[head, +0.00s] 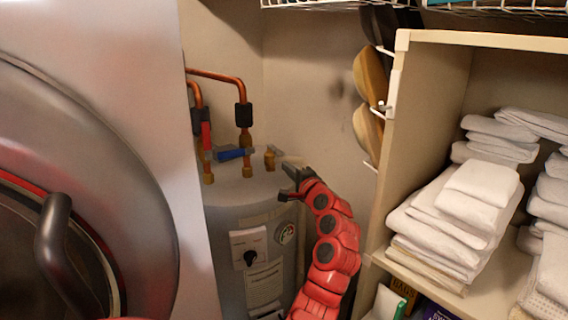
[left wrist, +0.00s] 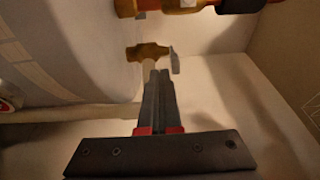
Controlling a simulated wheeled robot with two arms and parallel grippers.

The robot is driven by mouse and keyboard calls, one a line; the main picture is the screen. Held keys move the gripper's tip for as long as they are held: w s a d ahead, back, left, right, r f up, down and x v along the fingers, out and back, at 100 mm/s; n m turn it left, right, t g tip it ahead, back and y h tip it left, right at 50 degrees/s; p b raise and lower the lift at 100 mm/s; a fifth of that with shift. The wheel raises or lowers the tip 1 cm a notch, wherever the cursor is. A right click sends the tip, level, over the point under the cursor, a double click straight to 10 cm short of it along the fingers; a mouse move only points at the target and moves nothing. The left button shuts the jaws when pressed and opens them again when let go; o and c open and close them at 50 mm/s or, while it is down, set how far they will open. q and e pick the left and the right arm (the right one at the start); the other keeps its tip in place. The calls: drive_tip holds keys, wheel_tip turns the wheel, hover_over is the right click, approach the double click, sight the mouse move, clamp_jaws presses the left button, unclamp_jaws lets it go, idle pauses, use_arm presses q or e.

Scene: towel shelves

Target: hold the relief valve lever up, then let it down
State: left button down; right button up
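The relief valve (head: 270,158) is a small brass fitting on top of the grey water heater (head: 226,205). In the left wrist view the brass valve (left wrist: 148,51) lies just beyond the fingertips, with its grey lever (left wrist: 175,61) to the right. My left gripper (head: 284,186) is at the heater's upper right edge, below and right of the valve. In the left wrist view its fingers (left wrist: 159,76) are close together, with nothing seen between them. The lever shows beyond the tips; whether they touch it cannot be told. My right gripper is not in view.
Copper pipes (head: 222,76) and a blue-handled valve (head: 232,154) stand left of the relief valve. A washer (head: 150,60) is at the left. A shelf (head: 425,120) with folded towels (head: 455,215) is at the right, with wooden brushes (head: 369,76) on its side.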

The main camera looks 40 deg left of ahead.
use_arm(q)
drive_tip(key=v, duration=0.6)
drive_tip(key=shift+p, duration=0.4)
